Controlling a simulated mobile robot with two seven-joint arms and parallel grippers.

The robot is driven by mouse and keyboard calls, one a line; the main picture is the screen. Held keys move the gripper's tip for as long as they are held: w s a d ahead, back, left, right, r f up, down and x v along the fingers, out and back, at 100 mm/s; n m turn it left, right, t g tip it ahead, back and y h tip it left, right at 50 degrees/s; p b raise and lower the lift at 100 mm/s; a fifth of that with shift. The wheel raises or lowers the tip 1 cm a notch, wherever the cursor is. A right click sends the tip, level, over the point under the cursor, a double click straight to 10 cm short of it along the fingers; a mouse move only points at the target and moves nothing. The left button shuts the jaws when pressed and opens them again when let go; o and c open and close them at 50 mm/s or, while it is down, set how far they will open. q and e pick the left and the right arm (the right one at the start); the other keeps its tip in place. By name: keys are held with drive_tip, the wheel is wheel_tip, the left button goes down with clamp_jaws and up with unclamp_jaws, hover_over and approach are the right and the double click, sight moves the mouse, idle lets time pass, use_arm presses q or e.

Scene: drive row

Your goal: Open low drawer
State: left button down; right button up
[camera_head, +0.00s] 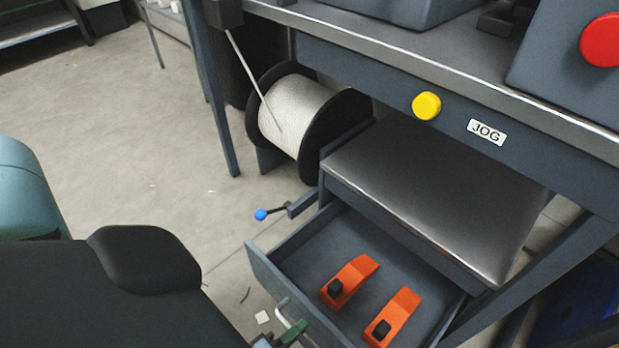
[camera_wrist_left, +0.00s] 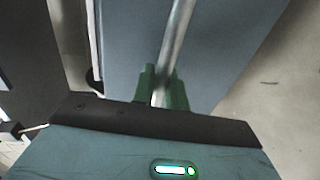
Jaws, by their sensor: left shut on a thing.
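The low drawer (camera_head: 262,272) is a grey-blue box pulled well out from under the metal-topped cabinet (camera_head: 440,190) in the head view. Two orange clamp-like pieces (camera_head: 352,275) with black knobs lie inside it. Its bar handle (camera_head: 281,311) is on the front panel at the lower middle. My left gripper (camera_head: 294,333), with green fingers, is shut on the handle. In the left wrist view the fingers (camera_wrist_left: 161,88) sit around the silver bar (camera_wrist_left: 178,45), with the drawer front (camera_wrist_left: 125,50) behind it. My right gripper is in neither view.
A lever with a blue knob (camera_head: 262,214) sticks out left of the cabinet. A spool of white line (camera_head: 298,110) stands behind it. The bench above carries a yellow button (camera_head: 426,105) beside a JOG label (camera_head: 486,132). The floor at left is mostly clear.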

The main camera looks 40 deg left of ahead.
use_arm(q)
drive_tip(key=shift+s, duration=0.65)
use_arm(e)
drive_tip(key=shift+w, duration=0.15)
use_arm(q)
drive_tip(key=c, duration=1.5)
unclamp_jaws()
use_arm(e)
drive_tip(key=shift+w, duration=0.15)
use_arm(q)
drive_tip(key=shift+s, duration=0.1)
